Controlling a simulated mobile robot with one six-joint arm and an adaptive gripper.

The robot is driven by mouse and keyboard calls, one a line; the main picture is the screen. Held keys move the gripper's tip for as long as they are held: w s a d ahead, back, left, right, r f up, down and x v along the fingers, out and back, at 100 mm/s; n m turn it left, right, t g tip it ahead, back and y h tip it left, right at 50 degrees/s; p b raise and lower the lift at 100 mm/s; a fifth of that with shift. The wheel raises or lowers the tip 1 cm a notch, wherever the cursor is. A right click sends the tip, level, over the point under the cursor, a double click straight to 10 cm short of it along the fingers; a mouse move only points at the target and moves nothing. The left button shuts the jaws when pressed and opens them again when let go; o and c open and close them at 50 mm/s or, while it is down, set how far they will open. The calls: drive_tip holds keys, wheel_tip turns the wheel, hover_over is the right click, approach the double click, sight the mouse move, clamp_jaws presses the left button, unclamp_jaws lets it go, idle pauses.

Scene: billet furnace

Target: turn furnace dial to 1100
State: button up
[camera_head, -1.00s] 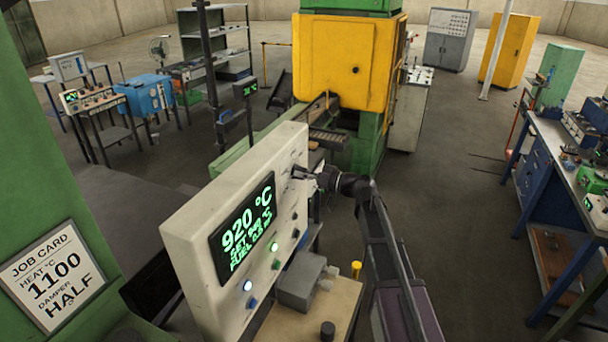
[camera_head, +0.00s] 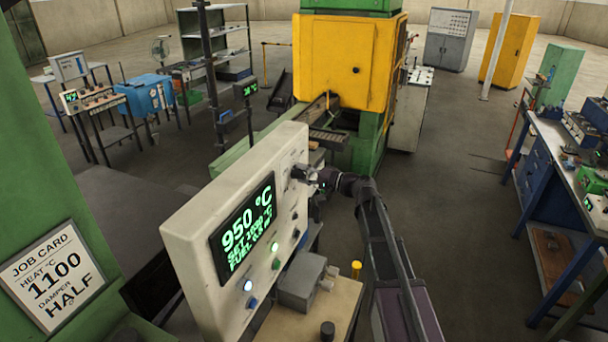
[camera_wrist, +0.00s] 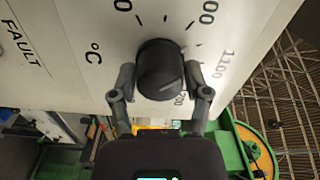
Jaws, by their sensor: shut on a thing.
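The furnace dial is a black round knob (camera_wrist: 160,68) on the pale control panel (camera_head: 178,232). My gripper (camera_wrist: 160,82) is shut on the knob, one finger on each side, in the wrist view. A pale line on the knob slants toward the lower right, and the 1100 mark is printed to its right. In the head view, my gripper (camera_head: 304,173) is at the panel's upper right, hiding most of the dial. The panel's display (camera_head: 243,226) reads 950 °C in green; the smaller set line is too blurred to read surely.
A job card (camera_head: 50,278) on the green post at left reads heat 1100 °C, damper half. Lit buttons (camera_head: 275,247) and a grey box (camera_head: 300,280) are below the gripper. A yellow and green machine (camera_head: 345,60) stands behind.

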drive_tip(key=m, duration=0.3)
drive_tip(key=shift+m, duration=2.3)
drive_tip(key=o, duration=1.2)
drive_tip(key=shift+a, duration=0.15)
drive_tip(key=v, duration=1.2)
